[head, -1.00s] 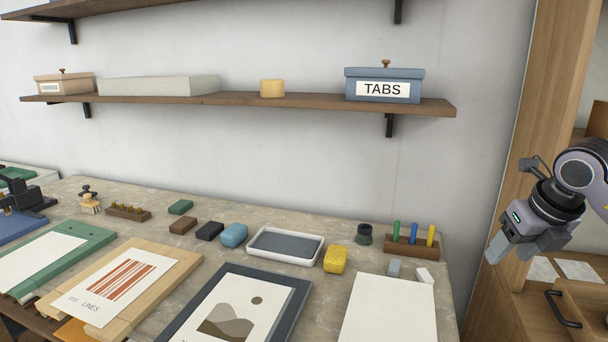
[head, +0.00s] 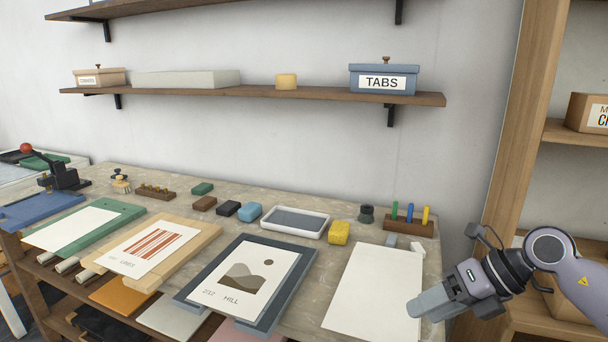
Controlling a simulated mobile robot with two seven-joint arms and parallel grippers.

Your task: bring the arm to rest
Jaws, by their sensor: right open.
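My right gripper (head: 418,306) is at the lower right of the head view. Its arm comes in from the right edge. The jaws point left, over or just in front of the right end of the workbench (head: 300,190), near the right edge of a blank white sheet (head: 376,290). I see nothing between the fingers. I cannot tell how high the jaws are above the bench. My left gripper is not in view.
The bench holds a white tray (head: 326,231), a yellow block (head: 339,233), a wooden rack of coloured sticks (head: 408,228) and framed prints (head: 198,299). A wall shelf (head: 250,94) carries a blue TABS box (head: 384,80). A wooden shelf unit (head: 507,130) stands at the right.

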